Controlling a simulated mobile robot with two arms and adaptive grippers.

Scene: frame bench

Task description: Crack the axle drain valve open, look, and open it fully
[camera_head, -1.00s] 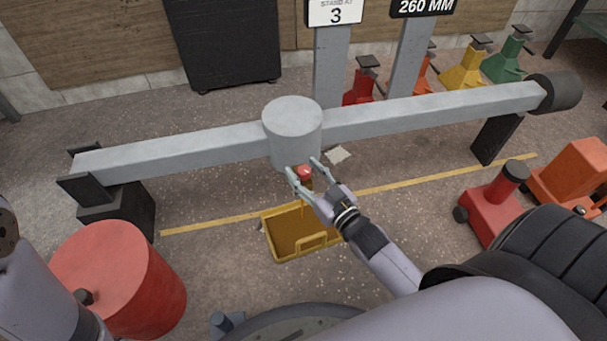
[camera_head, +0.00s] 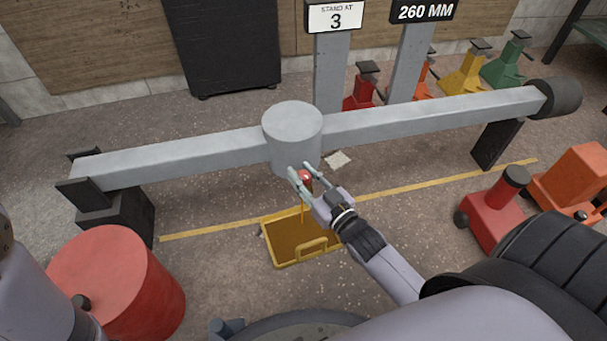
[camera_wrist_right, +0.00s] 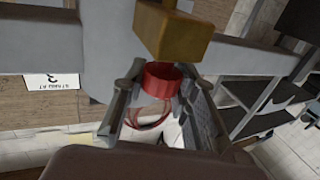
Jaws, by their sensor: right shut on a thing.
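The grey axle (camera_head: 200,153) lies across two dark supports, with a round housing (camera_head: 292,125) at its middle. The small red valve knob (camera_head: 305,176) sits under the housing. It also shows in the right wrist view (camera_wrist_right: 161,82), beside a brass-coloured block (camera_wrist_right: 172,35). My right gripper (camera_head: 301,171) is shut on the red knob, one finger on each side. A thin orange stream (camera_head: 302,213) hangs below the gripper, over the yellow drain tray (camera_head: 288,262). The tray has brown fluid or a brown bottom. The fingers partly hide the valve.
A red drum (camera_head: 115,285) stands at the front left and a red jack (camera_head: 495,205) at the right. Dark tyres (camera_head: 550,260) are at the lower right. Coloured stands (camera_head: 465,68) line the back. Floor around the tray is mostly clear.

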